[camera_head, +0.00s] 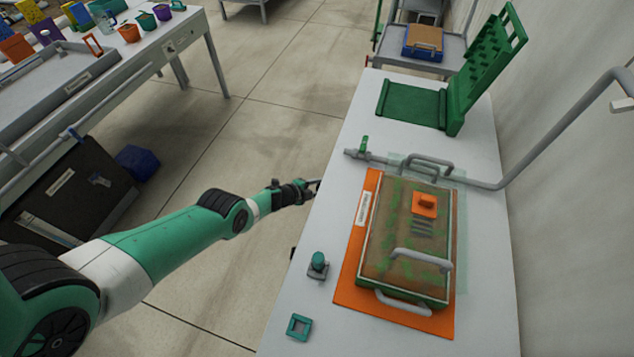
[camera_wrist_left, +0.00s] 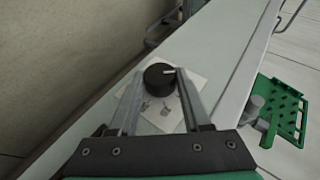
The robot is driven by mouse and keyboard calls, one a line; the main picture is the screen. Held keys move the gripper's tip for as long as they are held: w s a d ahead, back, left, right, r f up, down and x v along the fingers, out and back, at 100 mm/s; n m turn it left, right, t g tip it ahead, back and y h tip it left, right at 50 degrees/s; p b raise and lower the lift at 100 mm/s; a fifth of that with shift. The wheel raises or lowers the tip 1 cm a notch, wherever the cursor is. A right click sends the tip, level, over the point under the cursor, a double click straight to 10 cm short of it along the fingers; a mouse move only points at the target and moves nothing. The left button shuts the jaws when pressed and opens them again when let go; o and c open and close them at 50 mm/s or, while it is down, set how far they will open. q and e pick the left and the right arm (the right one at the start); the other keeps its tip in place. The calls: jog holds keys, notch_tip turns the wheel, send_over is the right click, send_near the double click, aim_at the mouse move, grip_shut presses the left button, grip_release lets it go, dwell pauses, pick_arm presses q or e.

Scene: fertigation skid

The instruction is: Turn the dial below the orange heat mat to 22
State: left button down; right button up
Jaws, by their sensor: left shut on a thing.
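The orange heat mat (camera_head: 348,290) lies on the white bench under a green-rimmed tray (camera_head: 402,240) of brown and green. A round black dial (camera_wrist_left: 157,80) with a white pointer mark sits on a pale plate (camera_wrist_left: 190,84) in the left wrist view. The markings on the plate are too blurred to read. My left gripper (camera_head: 314,187) is at the bench's left edge in the head view. Its fingers are shut on the dial, one on each side, in the left wrist view. The dial it holds is hidden in the head view. My right gripper is not in view.
A small black part (camera_head: 292,253) juts from the bench's left edge. A teal knob (camera_head: 318,262) and a teal square frame (camera_head: 299,327) are on the bench top. A grey pipe (camera_head: 480,185) with a green-handled valve (camera_head: 364,146) runs beyond the mat. A green pegboard stand (camera_head: 455,100) is farther back.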

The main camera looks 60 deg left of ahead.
pick_arm(q)
jog(key=shift+w+a+r+g+h, duration=0.1)
jog(key=shift+w+r+g+h, duration=0.1)
jog(key=shift+g+h, duration=0.35)
jog(key=shift+w+a+n+g+h+b, duration=0.1)
jog(key=shift+n+g+h+b, duration=0.25)
jog(key=shift+g+b, duration=0.4)
jog(key=g+h+b, duration=0.1)
jog(key=b, duration=0.4)
jog(key=n+g+h+b, duration=0.1)
jog(key=b, duration=0.3)
jog(key=g+h+b, duration=0.1)
jog(key=b, duration=0.4)
jog(key=shift+a+f+g+b, duration=0.2)
jog(key=shift+f+g+b, duration=0.05)
jog(key=shift+g+b, duration=0.05)
jog(key=shift+r+h+b, duration=0.25)
jog(key=shift+h+b, duration=0.05)
jog(key=shift+b, duration=0.15)
jog(key=shift+c, duration=1.8)
grip_release()
jog(key=shift+d, duration=0.1)
jog(key=shift+r, duration=0.1)
